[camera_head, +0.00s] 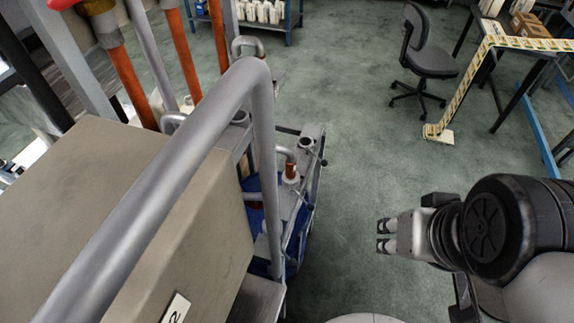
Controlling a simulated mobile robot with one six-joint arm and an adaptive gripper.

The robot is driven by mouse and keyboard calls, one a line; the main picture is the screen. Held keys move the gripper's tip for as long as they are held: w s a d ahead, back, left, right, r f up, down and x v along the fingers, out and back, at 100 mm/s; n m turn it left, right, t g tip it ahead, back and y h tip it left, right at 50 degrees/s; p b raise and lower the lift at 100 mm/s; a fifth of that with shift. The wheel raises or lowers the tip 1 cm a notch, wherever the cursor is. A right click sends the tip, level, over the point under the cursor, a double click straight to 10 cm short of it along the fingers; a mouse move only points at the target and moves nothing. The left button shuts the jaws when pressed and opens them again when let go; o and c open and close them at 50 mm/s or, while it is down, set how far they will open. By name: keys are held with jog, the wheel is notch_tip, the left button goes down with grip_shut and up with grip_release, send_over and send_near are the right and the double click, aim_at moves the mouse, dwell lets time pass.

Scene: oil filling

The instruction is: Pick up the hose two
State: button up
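My gripper (383,236) is at the right, pointing left over the green floor. Its two fingertips are apart with nothing between them. Several orange-red hoses or pipes stand at the upper left, one of them an orange hose (183,55). A bent grey metal spout with a copper-coloured collar (291,171) sits on the side of the cart, left of my gripper and well apart from it. I cannot tell which of these is hose two. A white label (176,309) with a "2" is on the tan box at the lower left.
The tan box (95,190) and a thick grey handrail (150,190) fill the left side and hide part of the cart (312,140). An office chair (425,60) and a table with yellow-marked edges (530,43) stand at the upper right. The green floor (350,130) between is clear.

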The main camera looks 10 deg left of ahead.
jog(key=shift+o, duration=0.5)
jog(key=shift+o, duration=0.7)
jog(key=shift+a+f, duration=0.1)
jog(key=shift+o, duration=0.7)
jog(key=w+a+f+m+g+y+p, duration=0.1)
jog(key=w+a+f+m+g+y, duration=0.3)
jog(key=a+g, duration=0.1)
jog(key=shift+a+y, duration=0.3)
jog(key=shift+a, duration=0.2)
jog(key=m+t+y+p, duration=0.2)
jog(key=m+t+y, duration=0.8)
jog(key=m, duration=0.9)
send_near(291, 164)
jog(key=shift+g+y, duration=0.8)
jog(key=shift+g, duration=0.1)
jog(key=w+a+f, duration=0.1)
jog(key=w+a+f+b, duration=0.1)
jog(key=w+a, duration=0.1)
jog(key=shift+w+a+f, duration=0.15)
jog(key=shift+w+f, duration=0.1)
jog(key=shift+w, duration=0.05)
jog(key=shift+w+b+x, duration=0.15)
jog(key=shift+b+x, duration=0.1)
jog(key=shift+x, duration=1.25)
jog(key=shift+w+b+x, duration=0.2)
jog(key=shift+x, duration=1.35)
